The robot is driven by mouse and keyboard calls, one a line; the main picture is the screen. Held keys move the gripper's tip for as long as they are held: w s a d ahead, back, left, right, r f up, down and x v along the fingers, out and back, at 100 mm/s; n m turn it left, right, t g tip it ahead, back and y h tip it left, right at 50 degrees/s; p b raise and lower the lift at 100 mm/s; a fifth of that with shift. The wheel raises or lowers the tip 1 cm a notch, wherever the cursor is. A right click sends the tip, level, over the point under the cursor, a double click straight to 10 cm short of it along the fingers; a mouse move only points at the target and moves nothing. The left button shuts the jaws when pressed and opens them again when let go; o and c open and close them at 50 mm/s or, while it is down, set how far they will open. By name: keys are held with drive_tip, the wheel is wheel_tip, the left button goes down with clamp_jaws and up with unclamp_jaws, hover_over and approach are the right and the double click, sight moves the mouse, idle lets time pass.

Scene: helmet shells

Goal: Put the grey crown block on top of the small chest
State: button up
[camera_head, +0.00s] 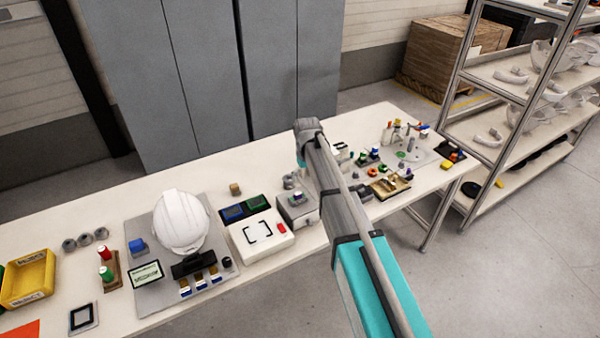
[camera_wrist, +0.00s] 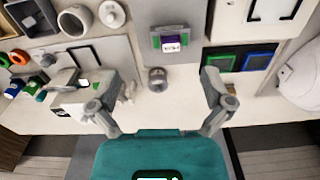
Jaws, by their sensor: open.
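The small chest appears to be the grey box (camera_head: 291,210) right of the white box. In the wrist view the grey chest (camera_wrist: 185,52) stands at upper middle, with a small purple-and-white piece on a green-edged part of it. A small round grey block (camera_wrist: 157,86), which looks like the crown block, sits on the table just behind the chest. Small grey pieces (camera_head: 289,181) show there in the head view too. My gripper (camera_wrist: 158,84) is open and empty, its fingers on either side of the grey block in the picture. I cannot tell its height above it.
A white box (camera_head: 270,250) with a black frame mark and blue and green trays stand left of the chest. A white helmet (camera_head: 181,222) is farther left. A small brown block (camera_head: 235,189) stands behind the trays. Several small parts crowd the table right of my arm.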

drive_tip(key=s+d+m, duration=0.6)
drive_tip(key=s+d, duration=1.5)
drive_tip(key=s, duration=0.3)
drive_tip(key=shift+d, duration=0.35)
idle(0.7)
